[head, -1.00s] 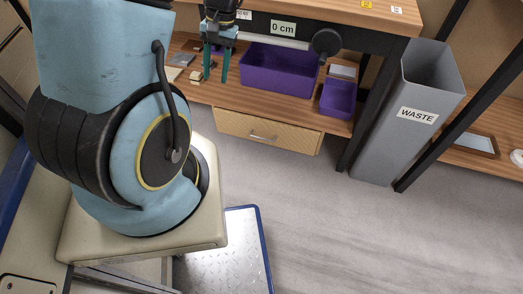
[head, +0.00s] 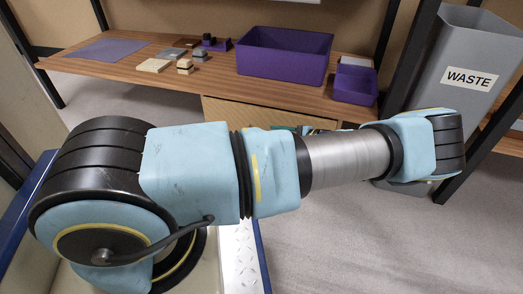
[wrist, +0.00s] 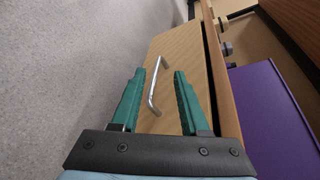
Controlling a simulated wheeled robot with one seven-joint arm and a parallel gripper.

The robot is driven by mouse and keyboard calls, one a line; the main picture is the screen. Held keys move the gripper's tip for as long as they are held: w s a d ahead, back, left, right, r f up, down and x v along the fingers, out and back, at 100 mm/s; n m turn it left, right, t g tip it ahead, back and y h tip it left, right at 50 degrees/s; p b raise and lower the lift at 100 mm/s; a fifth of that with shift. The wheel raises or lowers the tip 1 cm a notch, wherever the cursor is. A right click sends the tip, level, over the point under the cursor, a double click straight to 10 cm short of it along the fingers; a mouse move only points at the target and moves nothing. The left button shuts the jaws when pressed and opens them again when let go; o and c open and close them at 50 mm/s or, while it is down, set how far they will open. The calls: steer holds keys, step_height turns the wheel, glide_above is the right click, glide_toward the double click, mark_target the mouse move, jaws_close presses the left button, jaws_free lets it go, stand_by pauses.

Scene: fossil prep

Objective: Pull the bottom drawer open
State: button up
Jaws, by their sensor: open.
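The wooden drawer front (wrist: 180,60) fills the middle of the wrist view, with a thin silver bar handle (wrist: 153,88) on it. It sits under the shelf, and no open drawer interior shows. My gripper (wrist: 159,74) is open, its two green fingers pointing at the drawer front, one on each side of the handle. Whether the fingers touch the handle or the front, I cannot tell. In the head view the drawer (head: 240,113) shows only as a strip below the shelf; my arm hides its handle and most of my gripper.
A purple bin (head: 285,58) and a smaller purple bin (head: 354,85) stand on the wooden shelf (head: 120,68), with small blocks to their left. A grey waste bin (head: 470,80) stands at the right. Grey floor (head: 330,230) is open in front.

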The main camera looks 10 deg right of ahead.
steer(key=shift+m+t, duration=0.6)
steer(key=shift+t, duration=0.3)
steer(key=w+a+f+b, duration=0.1)
steer(key=w, duration=0.1)
steer(key=w+a+f+b, duration=0.1)
steer(key=w+f+b, duration=0.1)
steer(key=w+a+f+b, duration=0.1)
steer(key=w+f, duration=0.1)
steer(key=shift+w+a+b, duration=0.2)
steer(key=shift+a+b, duration=0.05)
steer(key=shift+b, duration=0.05)
steer(key=shift+w+a, duration=0.4)
steer(key=shift+w, duration=0.05)
steer(key=shift+c, duration=0.4)
jaws_close()
